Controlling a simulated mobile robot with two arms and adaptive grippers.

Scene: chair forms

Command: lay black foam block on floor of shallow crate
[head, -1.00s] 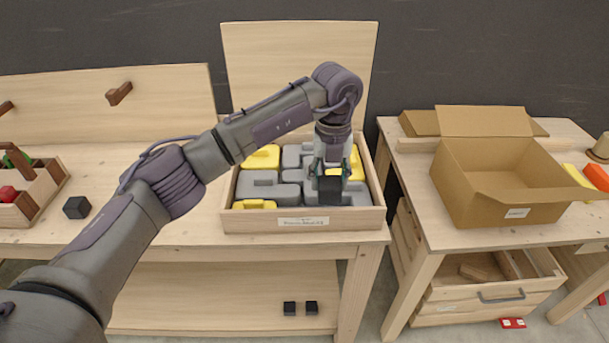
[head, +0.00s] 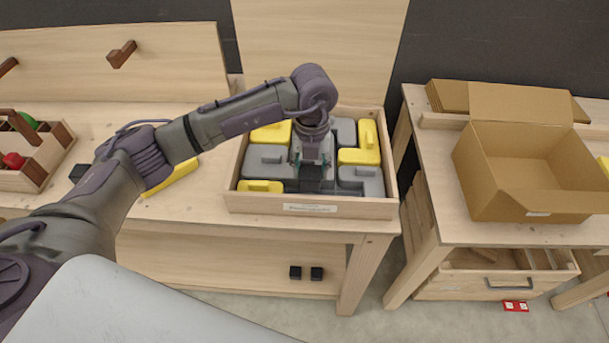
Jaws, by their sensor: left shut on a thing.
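The shallow wooden crate (head: 252,203) stands on the workbench with a pale label on its front wall. Grey and yellow forms, such as a grey one (head: 265,160) and a yellow one (head: 359,156), lie inside it. My left gripper (head: 312,170) points down into the middle of the crate, between grey forms. It is shut on the black foam block (head: 316,183), which shows only partly as a dark patch below the fingers. I cannot tell whether the block touches the crate floor. My right gripper is not in view.
Another black block (head: 78,172) and a yellow form (head: 172,178) lie on the bench, partly behind my arm. Two black blocks (head: 296,273) sit on the lower shelf. An open cardboard box (head: 500,190) stands on the right table. A wooden tote (head: 40,165) is at far left.

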